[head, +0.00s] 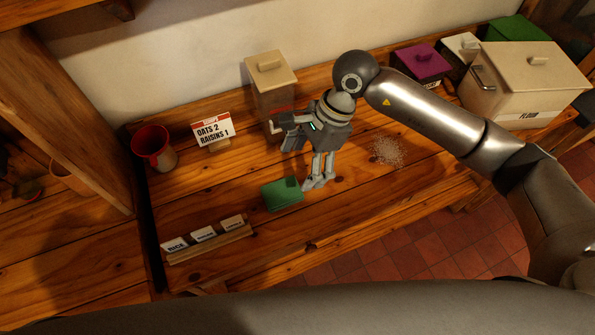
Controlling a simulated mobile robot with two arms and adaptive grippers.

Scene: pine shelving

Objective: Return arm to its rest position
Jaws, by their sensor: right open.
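My right arm comes in from the right, and my right gripper (315,185) points down over the wooden counter. Its fingers are empty. The fingertips are just right of a small green block-like lid or box (283,194) lying on the counter; I cannot tell whether they touch it. A tall beige lidded canister (271,85) stands behind the gripper, its lower part partly hidden by it. My left gripper is not in view.
A red-rimmed cup (154,150) and an oats and raisins sign (213,131) stand at left. A label rack (208,245) sits in front. Pale grains (388,151) lie spilled right of the gripper. A purple box (421,64) and a large cream bin (525,85) stand at back right.

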